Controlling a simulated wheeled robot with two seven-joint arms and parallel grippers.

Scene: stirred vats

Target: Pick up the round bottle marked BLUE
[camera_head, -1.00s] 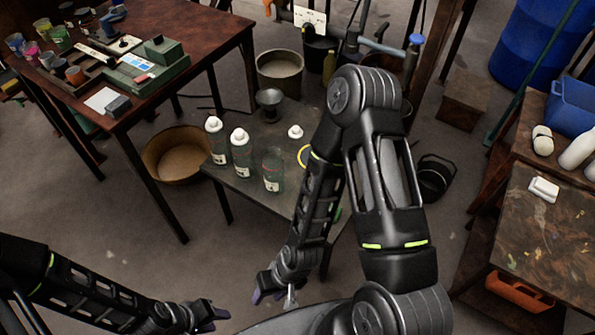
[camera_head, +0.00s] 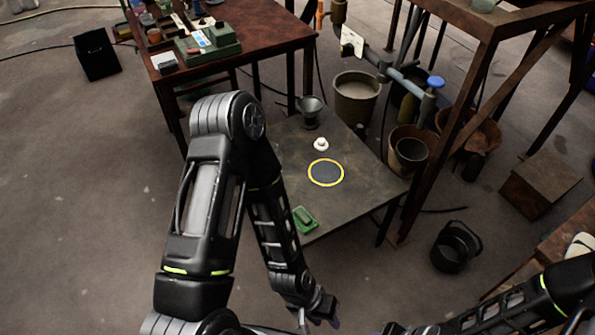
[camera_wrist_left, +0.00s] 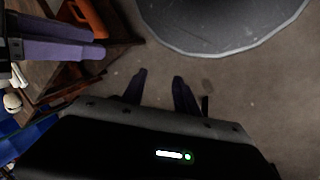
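None of the bottles shows now. A low dark table (camera_head: 352,205) bears a yellow ring (camera_head: 325,172) around a dark disc and a small white object (camera_head: 321,144). My left arm covers the table's left side, where bottles stood earlier. My left gripper (camera_head: 322,312) hangs in front of the table's near edge. In the left wrist view its purple fingers (camera_wrist_left: 159,90) are apart with only floor between them. My right arm enters at lower right. The purple fingers of my right gripper (camera_wrist_left: 100,42) show at upper left in the wrist view; their gap is unclear.
A green object (camera_head: 305,219) lies on the low table's near corner, and a dark funnel-like vessel (camera_head: 311,111) stands at its back. A brown table (camera_head: 285,35) stands behind. Pots and a black bucket (camera_head: 455,247) stand at right.

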